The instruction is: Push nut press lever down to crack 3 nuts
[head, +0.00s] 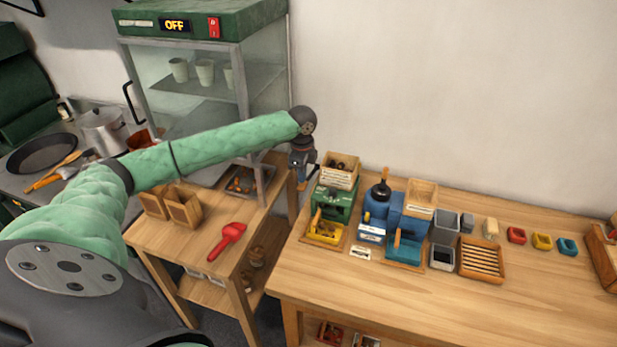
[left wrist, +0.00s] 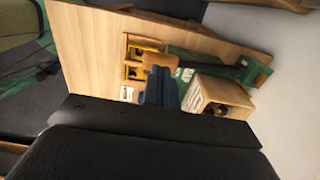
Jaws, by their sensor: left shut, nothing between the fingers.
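A green press (head: 333,203) stands at the left end of the right-hand table, with a yellow tray (head: 325,232) at its front and a wooden box of brown nuts (head: 340,172) behind it. A tan handle (head: 316,220) stands over the tray. In the left wrist view the green body (left wrist: 254,72) carries a dark bar ending in a tan block (left wrist: 158,57). My left gripper (head: 304,181) is shut and empty, just left of the press and nut box; its blue fingers (left wrist: 160,90) overlap the handle area in the wrist view. Contact cannot be told. My right gripper is not in view.
A blue machine (head: 381,207) with a black-handled top stands right of the press, with a teal tray (head: 404,250). A slatted wooden tray (head: 481,259) and small coloured cups lie further right. A red scoop (head: 228,241) lies on the left table. The front tabletop is clear.

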